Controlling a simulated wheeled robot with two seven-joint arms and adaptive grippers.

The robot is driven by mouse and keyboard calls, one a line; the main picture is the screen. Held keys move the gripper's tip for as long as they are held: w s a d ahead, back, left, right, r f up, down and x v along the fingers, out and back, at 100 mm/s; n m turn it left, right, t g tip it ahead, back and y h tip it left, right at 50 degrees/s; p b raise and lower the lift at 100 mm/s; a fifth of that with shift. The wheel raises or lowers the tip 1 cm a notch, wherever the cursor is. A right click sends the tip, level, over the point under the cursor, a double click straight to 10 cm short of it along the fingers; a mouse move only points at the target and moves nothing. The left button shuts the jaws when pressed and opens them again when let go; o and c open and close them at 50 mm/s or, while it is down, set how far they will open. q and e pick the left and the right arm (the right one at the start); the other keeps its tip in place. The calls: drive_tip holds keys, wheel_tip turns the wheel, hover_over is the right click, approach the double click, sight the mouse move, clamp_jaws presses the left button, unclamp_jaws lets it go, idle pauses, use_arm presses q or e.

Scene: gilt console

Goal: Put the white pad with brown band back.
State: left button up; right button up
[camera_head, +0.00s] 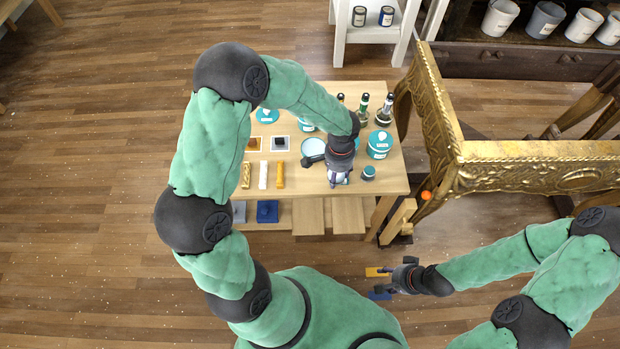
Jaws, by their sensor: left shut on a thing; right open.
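My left gripper (338,178) points down over the front right part of the wooden table (394,182). It is shut on a small pale thing, mostly hidden by the fingers. I cannot make out a brown band on it, nor whether it touches the tabletop. No other white pad with a brown band is clearly seen. A white square with a dark block (280,143) lies left of the gripper, beside a brown square (253,144). My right gripper (386,277) is open and empty, low in front of the table.
A teal-lidded jar (379,144), a small blue-lidded jar (368,173) and several bottles stand close around the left gripper. A pale round dish (314,148) and yellow and white bars (263,175) lie to its left. A gilt console (530,176) stands at right.

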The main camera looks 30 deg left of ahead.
use_arm(q)
drive_tip(key=b, duration=0.3)
hover_over(310, 180)
drive_tip(key=f, duration=0.7)
drive_tip(key=shift+d+f, duration=0.25)
drive_tip(key=shift+f, duration=0.15)
drive_tip(key=shift+a+f+b, duration=0.2)
drive_tip(key=shift+f+b, duration=0.8)
drive_tip(key=shift+f, duration=0.7)
drive_tip(key=shift+f, duration=0.15)
drive_tip(key=o, duration=1.2)
